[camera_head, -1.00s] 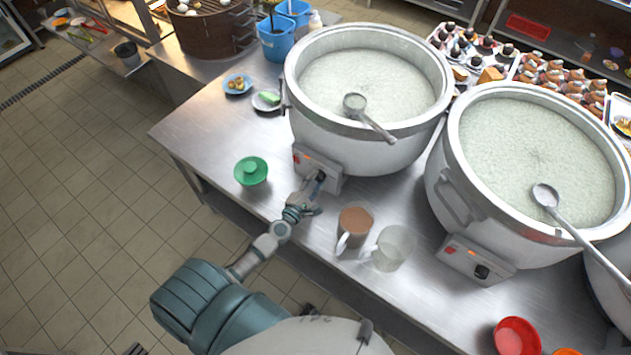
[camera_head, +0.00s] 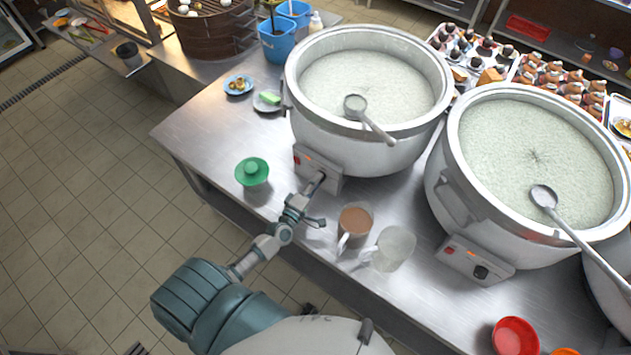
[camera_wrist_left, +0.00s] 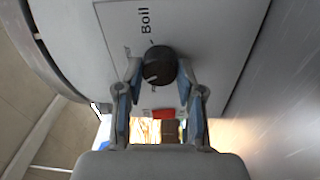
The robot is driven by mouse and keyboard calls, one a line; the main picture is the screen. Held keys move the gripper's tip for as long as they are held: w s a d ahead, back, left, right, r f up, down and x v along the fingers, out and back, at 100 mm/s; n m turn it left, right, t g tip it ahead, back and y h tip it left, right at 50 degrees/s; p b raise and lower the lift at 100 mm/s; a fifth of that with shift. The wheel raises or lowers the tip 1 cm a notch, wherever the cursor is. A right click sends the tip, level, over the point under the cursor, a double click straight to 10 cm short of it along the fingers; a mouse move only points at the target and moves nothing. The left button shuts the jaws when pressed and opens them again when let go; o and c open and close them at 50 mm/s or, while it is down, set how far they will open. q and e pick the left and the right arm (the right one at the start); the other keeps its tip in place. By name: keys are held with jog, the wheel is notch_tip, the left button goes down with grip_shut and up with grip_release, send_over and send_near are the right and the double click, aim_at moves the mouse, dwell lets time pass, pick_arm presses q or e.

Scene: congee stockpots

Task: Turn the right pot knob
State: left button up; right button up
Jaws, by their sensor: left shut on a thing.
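The right pot (camera_head: 447,200) is a large pale pot of white congee. Its control box (camera_head: 462,258) has a red switch and a black knob (camera_head: 481,272) on the front, with no gripper near it. My left gripper (camera_head: 318,182) is at the left pot's control box (camera_head: 328,178). In the left wrist view, my left gripper (camera_wrist_left: 160,78) is shut on the left pot's round black knob (camera_wrist_left: 160,64), a finger on each side. The knob has a pale pointer line, and "Boil" is printed beyond it. My right gripper is not in view.
A brown-filled mug (camera_head: 355,222) and a clear pitcher (camera_head: 393,248) stand on the steel table just right of my left gripper. A red bowl (camera_head: 516,336) is near the front edge. Ladles rest in both pots.

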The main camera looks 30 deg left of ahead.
pick_arm(q)
jog(key=m, duration=0.3)
jog(key=m+p, duration=0.1)
jog(key=shift+s+d+f+m+h, duration=0.1)
jog(key=shift+s+f+m+h, duration=0.05)
jog(key=shift+f+m+h, duration=0.2)
jog(key=shift+f+m, duration=0.1)
jog(key=shift+m, duration=0.45)
jog(key=shift+f, duration=0.1)
jog(key=o, duration=1.1)
jog(key=shift+o, duration=0.2)
jog(key=shift+r, duration=0.25)
jog(key=s, duration=0.8)
jog(key=s+f, duration=0.1)
jog(key=s, duration=0.2)
jog(key=shift+s+a, duration=0.4)
